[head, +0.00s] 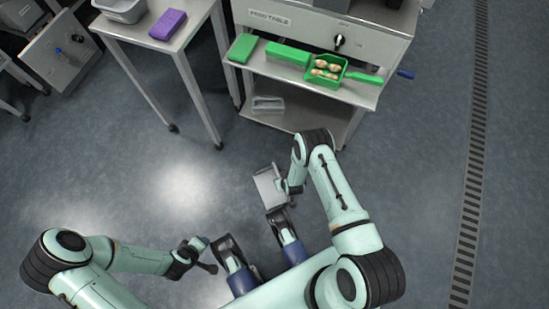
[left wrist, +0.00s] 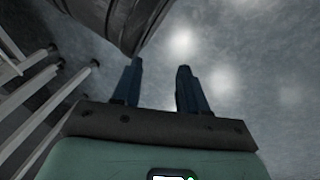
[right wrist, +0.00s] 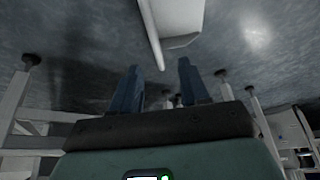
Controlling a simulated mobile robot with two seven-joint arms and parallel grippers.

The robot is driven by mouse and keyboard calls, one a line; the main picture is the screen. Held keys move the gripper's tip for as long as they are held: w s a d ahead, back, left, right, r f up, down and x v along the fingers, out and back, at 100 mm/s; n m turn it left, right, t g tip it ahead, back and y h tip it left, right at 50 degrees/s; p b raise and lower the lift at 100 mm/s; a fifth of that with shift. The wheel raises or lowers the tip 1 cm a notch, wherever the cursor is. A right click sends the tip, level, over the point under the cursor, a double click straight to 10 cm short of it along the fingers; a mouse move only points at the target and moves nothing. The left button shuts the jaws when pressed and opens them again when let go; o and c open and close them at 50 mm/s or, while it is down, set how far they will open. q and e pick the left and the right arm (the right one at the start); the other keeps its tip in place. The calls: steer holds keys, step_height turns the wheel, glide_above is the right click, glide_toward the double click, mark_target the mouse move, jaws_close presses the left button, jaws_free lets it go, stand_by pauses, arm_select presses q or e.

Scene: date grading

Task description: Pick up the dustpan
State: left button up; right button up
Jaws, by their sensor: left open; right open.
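The dustpan (head: 268,187) is a light grey pan low over the floor in front of me, beside my right gripper (head: 283,187). The right wrist view shows the pale dustpan (right wrist: 180,18) at the top, with a narrow part of it pointing down toward the gap between the fingertips. My right gripper (right wrist: 158,72) is open, and I cannot tell whether it touches the dustpan. My left gripper (head: 207,254) is open and empty at lower left, well away from the dustpan. In the left wrist view its fingers (left wrist: 160,68) stand apart over bare floor.
A labelled metal table (head: 300,84) stands ahead, bearing a green tray (head: 344,66) with brownish items and other green pieces. A clear container (head: 268,104) sits on its lower shelf. A side table (head: 185,42) holds a purple block (head: 168,24). Floor at left is open; a drain grate runs at right.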

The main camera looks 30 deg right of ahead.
steer(key=b+x, duration=0.2)
steer(key=x, duration=0.3)
steer(key=shift+f, duration=0.25)
steer(key=b+x, duration=0.2)
steer(key=x, duration=0.1)
steer(key=b+x, duration=0.1)
steer(key=shift+d+f, duration=0.35)
steer(key=shift+f, duration=0.05)
steer(key=shift+w+f, duration=0.25)
steer(key=shift+f, duration=0.1)
arm_select(q)
steer(key=s+a+f+g, duration=0.1)
steer(key=s+f+g, duration=0.3)
steer(key=s+f, duration=0.3)
steer(key=s, duration=0.4)
steer(key=shift+a+f+n, duration=0.25)
steer(key=shift+f+n, duration=0.05)
steer(key=shift+n, duration=0.1)
arm_select(e)
jaws_close()
